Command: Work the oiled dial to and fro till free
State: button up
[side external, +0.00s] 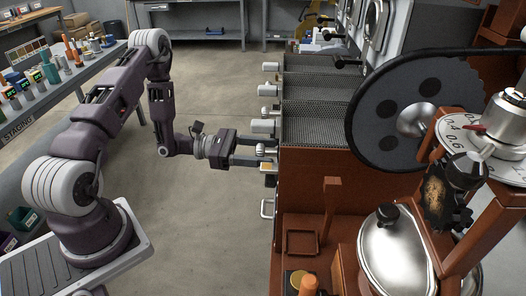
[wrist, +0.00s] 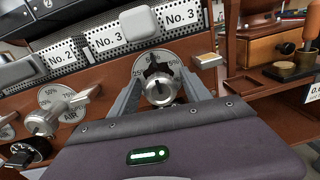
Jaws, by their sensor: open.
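A silver dial (wrist: 160,88) sits on a round percent scale plate (wrist: 142,67) on the brown front panel, in the wrist view. A dark patch or part shows on the plate just behind the knob. My gripper (wrist: 161,70) is open, with one finger on each side of this dial. I cannot tell whether the fingers touch it. In the side external view my gripper (side external: 270,153) reaches right to the panel's left end, and the dial is mostly hidden between the fingers. The lower edge of the knob is close to my gripper's body in the wrist view.
A second silver knob (wrist: 45,122) marked AIR is to the left, with a black knob (wrist: 28,152) below it. Labels No. 2 and No. 3 line the perforated trays above. The floor (side external: 210,225) below is clear.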

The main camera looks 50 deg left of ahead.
grip_shut()
jog(key=shift+n, duration=0.4)
jog(key=n, duration=0.5)
jog(key=shift+a+t, duration=0.1)
jog(key=shift+t, duration=0.2)
jog(key=n, duration=0.6)
jog(key=shift+n+t, duration=0.3)
jog(key=shift+n, duration=0.1)
jog(key=n, duration=0.6)
jog(key=shift+f+n+y, duration=0.15)
jog(key=shift+n+y, duration=0.15)
jog(key=shift+n, duration=0.1)
jog(key=n, duration=0.5)
jog(key=shift+f+n+t, duration=0.1)
jog(key=shift+n+t, duration=0.2)
